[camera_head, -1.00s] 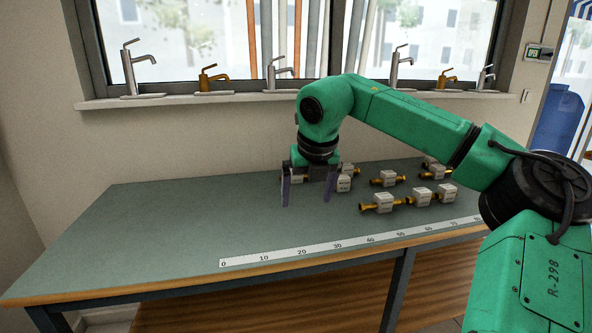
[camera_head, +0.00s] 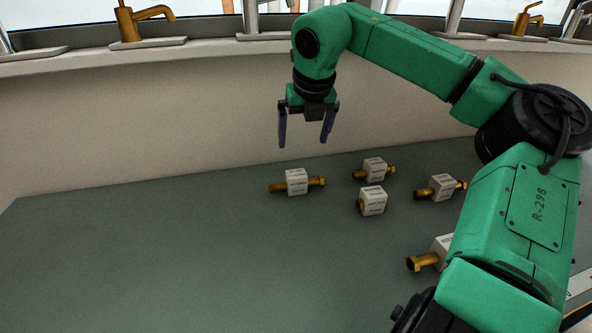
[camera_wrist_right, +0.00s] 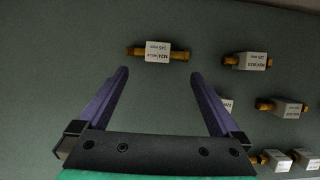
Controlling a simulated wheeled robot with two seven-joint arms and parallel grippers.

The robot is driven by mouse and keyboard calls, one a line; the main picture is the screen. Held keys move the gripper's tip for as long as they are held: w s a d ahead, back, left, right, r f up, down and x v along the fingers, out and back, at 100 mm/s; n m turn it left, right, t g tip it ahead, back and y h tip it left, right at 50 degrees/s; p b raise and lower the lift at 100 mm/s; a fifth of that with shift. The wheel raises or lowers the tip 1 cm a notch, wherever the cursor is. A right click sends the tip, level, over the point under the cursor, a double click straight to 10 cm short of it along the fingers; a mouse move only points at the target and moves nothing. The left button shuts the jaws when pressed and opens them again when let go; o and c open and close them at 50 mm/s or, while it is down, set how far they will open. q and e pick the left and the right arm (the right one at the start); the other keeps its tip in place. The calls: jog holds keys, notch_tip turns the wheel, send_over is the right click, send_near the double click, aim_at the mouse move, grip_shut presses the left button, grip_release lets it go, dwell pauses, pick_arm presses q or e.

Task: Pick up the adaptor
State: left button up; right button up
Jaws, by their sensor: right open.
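Several brass adaptors with white labelled blocks lie on the grey-green bench. The leftmost adaptor (camera_head: 297,182) lies on its side, apart from the others; in the right wrist view an adaptor (camera_wrist_right: 157,53) lies just beyond and between the fingertips. Another adaptor (camera_head: 373,169) lies to its right, with a further adaptor (camera_head: 372,201) in front of that one. My right gripper (camera_head: 305,145) is open and empty, pointing down above the bench near the leftmost adaptor, touching nothing. Its two purple fingers (camera_wrist_right: 158,78) also show in the right wrist view. My left gripper is not in view.
More adaptors lie to the right, one adaptor (camera_head: 441,187) near my arm and one adaptor (camera_head: 436,252) partly hidden by it. The bench top (camera_head: 150,260) is clear at the left. A wall and sill with taps (camera_head: 140,24) stand behind.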

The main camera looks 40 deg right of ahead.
send_near(296, 172)
jog(key=f, duration=0.1)
jog(key=p+x, duration=0.2)
jog(key=x, duration=0.5)
jog(key=shift+f, duration=0.3)
grip_shut()
jog(key=shift+r, duration=0.65)
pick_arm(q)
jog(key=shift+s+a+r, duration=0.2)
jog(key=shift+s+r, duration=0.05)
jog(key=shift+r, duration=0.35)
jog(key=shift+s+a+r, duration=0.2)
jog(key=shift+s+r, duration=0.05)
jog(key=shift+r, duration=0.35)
pick_arm(e)
notch_tip(296, 172, up, 19)
